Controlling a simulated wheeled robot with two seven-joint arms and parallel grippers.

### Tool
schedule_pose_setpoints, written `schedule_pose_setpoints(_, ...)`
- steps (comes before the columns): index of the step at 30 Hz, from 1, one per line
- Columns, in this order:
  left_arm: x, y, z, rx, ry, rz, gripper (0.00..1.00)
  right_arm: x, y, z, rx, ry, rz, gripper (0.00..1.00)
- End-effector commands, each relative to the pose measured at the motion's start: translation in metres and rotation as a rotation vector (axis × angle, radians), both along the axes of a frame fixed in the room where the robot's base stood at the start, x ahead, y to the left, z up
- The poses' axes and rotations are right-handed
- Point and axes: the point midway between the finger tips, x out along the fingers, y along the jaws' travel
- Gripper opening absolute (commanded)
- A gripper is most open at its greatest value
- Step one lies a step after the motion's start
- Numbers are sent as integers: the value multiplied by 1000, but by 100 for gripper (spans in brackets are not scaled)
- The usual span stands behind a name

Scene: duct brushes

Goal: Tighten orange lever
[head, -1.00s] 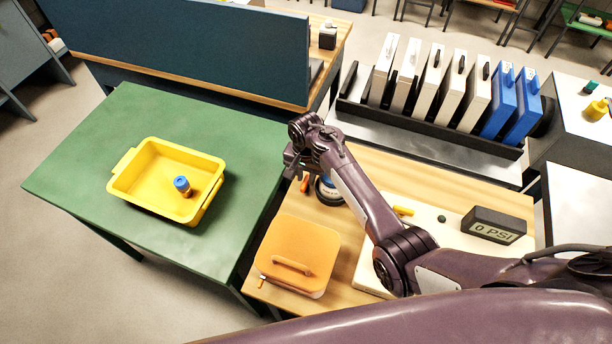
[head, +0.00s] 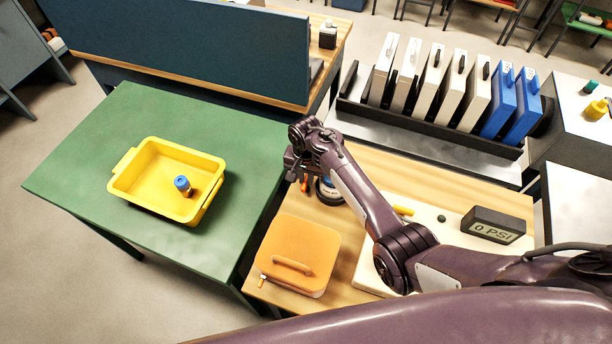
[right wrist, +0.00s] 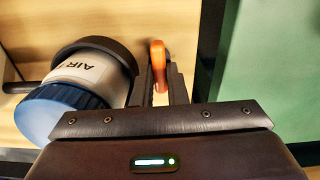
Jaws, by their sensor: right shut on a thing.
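The orange lever (right wrist: 158,58) stands between the two fingers of my right gripper (right wrist: 162,88) in the right wrist view. The fingers are shut on it, with its rounded end showing beyond them. In the head view the lever (head: 305,186) is a small orange piece, partly hidden under my right gripper (head: 298,177). Beside it is a canister with a blue cap (right wrist: 62,112) and a white label reading "AIR", held in a dark round collar (right wrist: 118,52). My left gripper is not in view.
A box with an orange lid (head: 300,245) sits on the wooden table, nearer than the gripper. A gauge (head: 493,225) reads "0 PSI" at the right. A yellow tray (head: 145,200) with a blue-capped bottle (head: 183,185) is on the green table (head: 85,150).

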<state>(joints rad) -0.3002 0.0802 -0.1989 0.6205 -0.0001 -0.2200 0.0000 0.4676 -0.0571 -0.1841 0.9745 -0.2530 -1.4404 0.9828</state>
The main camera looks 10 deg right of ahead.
Motion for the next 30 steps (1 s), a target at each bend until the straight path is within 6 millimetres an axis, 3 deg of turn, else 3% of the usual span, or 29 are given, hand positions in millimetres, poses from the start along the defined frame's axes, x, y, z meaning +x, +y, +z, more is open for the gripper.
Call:
schedule_pose_setpoints(8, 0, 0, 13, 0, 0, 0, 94, 1, 0, 3, -1, -1, 183, 0)
schedule_pose_setpoints(30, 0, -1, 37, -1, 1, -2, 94, 1, 4, 1, -2, 0, 885, 0)
